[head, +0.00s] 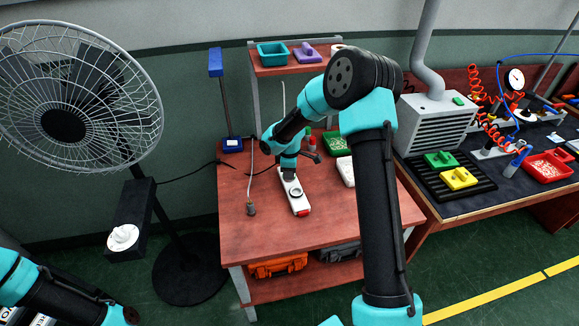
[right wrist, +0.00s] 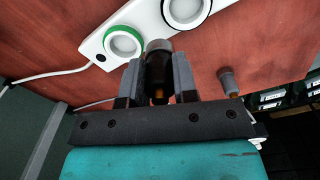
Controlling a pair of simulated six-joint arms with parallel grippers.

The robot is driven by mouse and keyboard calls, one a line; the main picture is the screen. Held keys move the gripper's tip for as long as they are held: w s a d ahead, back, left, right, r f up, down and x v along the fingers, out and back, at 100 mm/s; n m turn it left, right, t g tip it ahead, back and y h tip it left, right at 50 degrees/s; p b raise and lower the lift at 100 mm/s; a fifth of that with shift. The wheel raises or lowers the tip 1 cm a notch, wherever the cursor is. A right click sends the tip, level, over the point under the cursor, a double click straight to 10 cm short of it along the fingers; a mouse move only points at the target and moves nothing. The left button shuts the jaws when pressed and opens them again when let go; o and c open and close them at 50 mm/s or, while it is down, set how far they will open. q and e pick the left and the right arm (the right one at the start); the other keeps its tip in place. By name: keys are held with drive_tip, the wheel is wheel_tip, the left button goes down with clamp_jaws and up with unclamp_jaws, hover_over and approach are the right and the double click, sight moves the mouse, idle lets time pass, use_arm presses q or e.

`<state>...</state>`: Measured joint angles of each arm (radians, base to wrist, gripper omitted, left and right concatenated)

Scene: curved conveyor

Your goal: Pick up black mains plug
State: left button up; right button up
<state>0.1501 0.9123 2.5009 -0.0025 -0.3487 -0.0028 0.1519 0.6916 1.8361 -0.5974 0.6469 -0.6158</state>
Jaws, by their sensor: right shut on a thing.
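My right gripper (head: 287,174) points down beside the far end of a white socket strip (head: 297,207) on the red-brown bench. In the right wrist view, the gripper (right wrist: 158,90) is shut on the black mains plug (right wrist: 157,72), a dark body with a greyish end held between the fingers. In the head view the plug is not clear, as my wrist covers it. The socket strip (right wrist: 98,45) lies just beyond the fingers, with a green-ringed socket (right wrist: 123,43) and a black-ringed one (right wrist: 187,8). Part of my left arm shows at lower left; its gripper is out of frame.
A grey plug-like piece (head: 251,210) is on the bench (head: 260,240), left of the strip; it also shows in the right wrist view (right wrist: 228,82). A green tray (head: 340,148) and a white item (head: 346,172) are to the right. A fan (head: 65,125) stands left.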

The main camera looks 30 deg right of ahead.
drive_tip(key=s+a+r, duration=0.1)
drive_tip(key=s+a, duration=0.4)
drive_tip(key=s, duration=0.4)
drive_tip(key=shift+s+a, duration=0.25)
drive_tip(key=shift+a, duration=0.15)
drive_tip(key=shift+s, duration=0.1)
